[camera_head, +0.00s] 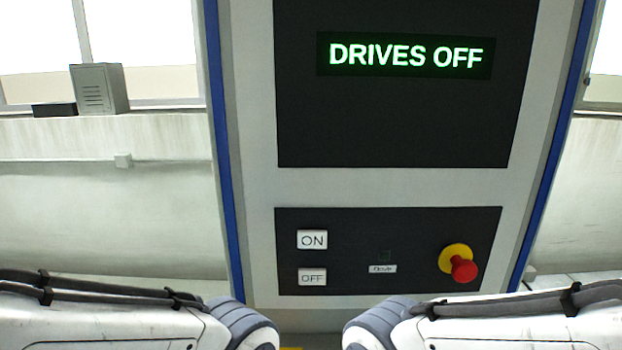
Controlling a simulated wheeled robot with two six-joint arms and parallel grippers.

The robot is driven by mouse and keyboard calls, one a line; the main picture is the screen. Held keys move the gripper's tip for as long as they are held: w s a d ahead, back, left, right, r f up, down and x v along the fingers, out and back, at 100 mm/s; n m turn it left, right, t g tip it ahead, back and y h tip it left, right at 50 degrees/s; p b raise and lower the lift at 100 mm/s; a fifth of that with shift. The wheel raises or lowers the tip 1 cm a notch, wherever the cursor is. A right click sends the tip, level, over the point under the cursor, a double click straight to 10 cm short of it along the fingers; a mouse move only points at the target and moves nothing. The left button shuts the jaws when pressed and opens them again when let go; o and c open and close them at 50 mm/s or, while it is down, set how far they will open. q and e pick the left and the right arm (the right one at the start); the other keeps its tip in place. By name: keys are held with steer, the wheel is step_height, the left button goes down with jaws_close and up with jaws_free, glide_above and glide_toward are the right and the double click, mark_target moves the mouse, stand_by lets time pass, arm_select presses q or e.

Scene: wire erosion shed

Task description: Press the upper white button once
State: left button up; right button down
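The upper white button (312,240), marked ON, sits on the left of the lower black panel (345,222). A second white button (312,277), marked OFF, is right below it. The screen (405,55) above reads DRIVES OFF in green letters. Parts of my two arms come in at the bottom left and bottom right, below and in front of the panel. Neither of my grippers shows in the picture, and nothing is seen touching the buttons.
A red stop knob on a yellow collar (462,266) sticks out at the panel's right. A small label (382,269) is near the panel's middle. The cabinet has blue side edges (225,150). A grey box (99,88) stands on the ledge at left.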

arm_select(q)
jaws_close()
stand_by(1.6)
